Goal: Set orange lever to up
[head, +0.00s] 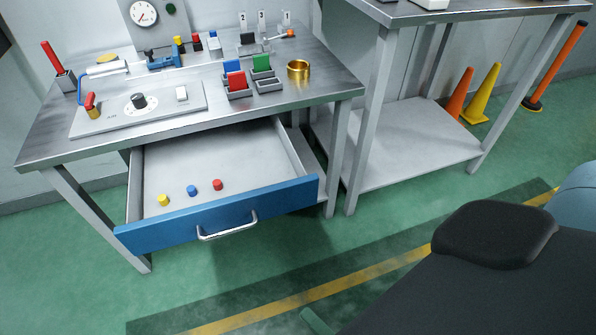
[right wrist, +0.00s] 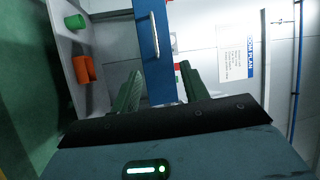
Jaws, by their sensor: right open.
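The orange lever (head: 289,34) shows in the head view at the back right of the left workbench. Its orange tip ends a short rod that leans over to the right, close to level. A row of small pale wall plates stands behind it. My right gripper (right wrist: 160,76) shows in the right wrist view with two green fingers spread apart and nothing between them. In the head view a green fingertip of it (head: 316,321) shows at the bottom, far from the lever and over the floor. My left gripper is not in view.
The workbench's blue drawer (head: 225,213) is pulled open, with yellow, blue and red pegs inside. A brass ring (head: 298,69), coloured bins (head: 263,65) and a control panel (head: 160,112) sit on the bench top. A second bench (head: 450,14) stands at right; floor in front is clear.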

